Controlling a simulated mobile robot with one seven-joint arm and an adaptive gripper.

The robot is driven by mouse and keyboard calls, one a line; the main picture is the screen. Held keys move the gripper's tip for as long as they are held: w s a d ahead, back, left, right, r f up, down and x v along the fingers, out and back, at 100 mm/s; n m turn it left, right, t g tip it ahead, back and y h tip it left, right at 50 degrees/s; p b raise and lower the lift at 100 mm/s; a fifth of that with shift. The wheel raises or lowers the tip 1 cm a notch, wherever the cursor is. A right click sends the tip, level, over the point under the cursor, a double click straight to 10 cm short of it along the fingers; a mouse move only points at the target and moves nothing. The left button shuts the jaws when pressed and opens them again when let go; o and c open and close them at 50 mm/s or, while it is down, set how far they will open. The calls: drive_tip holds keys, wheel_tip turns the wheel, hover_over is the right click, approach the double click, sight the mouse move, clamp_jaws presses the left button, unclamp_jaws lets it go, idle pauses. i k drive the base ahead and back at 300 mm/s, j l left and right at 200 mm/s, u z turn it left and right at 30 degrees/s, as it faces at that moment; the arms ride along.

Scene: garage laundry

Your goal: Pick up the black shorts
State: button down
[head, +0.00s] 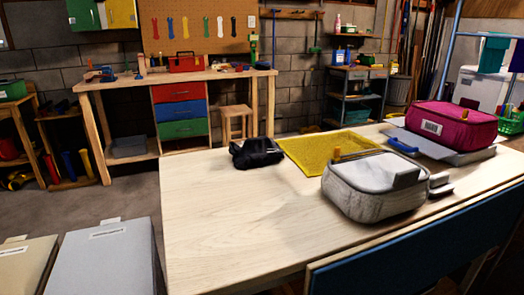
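The black shorts (256,152) lie as a dark crumpled bundle on the pale wooden table (215,225), near its far edge and left of the yellow mat. Their folds are too dark to tell apart. My gripper is not in view, and nothing is seen touching the shorts.
A yellow textured mat (322,150) lies right of the shorts. A grey fabric case (352,200) stands nearer. A magenta case (452,127) rests on a grey board at the right. The table's left and front are clear. A blue panel (420,240) runs along the front right edge.

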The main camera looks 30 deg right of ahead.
sight(254, 152)
drive_tip(key=z, duration=0.9)
drive_tip(key=i+l, duration=0.1)
drive_tip(key=l, duration=1.05)
drive_tip(key=i+l, duration=0.1)
drive_tip(key=l, duration=1)
drive_tip(key=i+j, duration=0.3)
drive_tip(key=i, duration=0.15)
drive_tip(key=i+j, duration=0.3)
drive_tip(key=i, duration=0.15)
